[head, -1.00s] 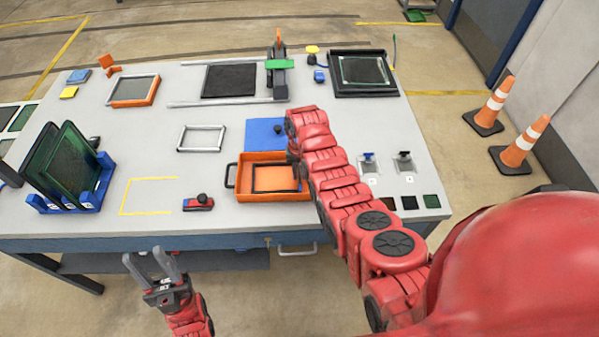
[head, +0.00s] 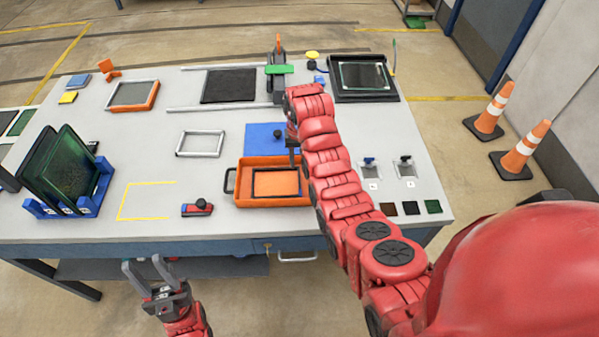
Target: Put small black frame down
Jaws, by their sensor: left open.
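The small black frame (head: 254,184) lies flat in the orange tray (head: 243,202), with the orange tray floor showing through it. My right gripper (head: 293,158) hangs over the tray's back right part, above and behind the frame. Its fingers show only as a small dark piece, mostly hidden by my red wrist, so I cannot tell if they are open or shut. The frame's back right corner is close to the gripper; touching or apart is unclear. My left gripper (head: 146,268) is open and empty in front of the table's front edge.
A blue mat (head: 259,138) with a black knob lies behind the tray. A silver frame (head: 201,143) lies to the left. A blue rack (head: 76,210) holds green panels at far left. A red block (head: 197,210) sits near a yellow outline on clear table (head: 150,180).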

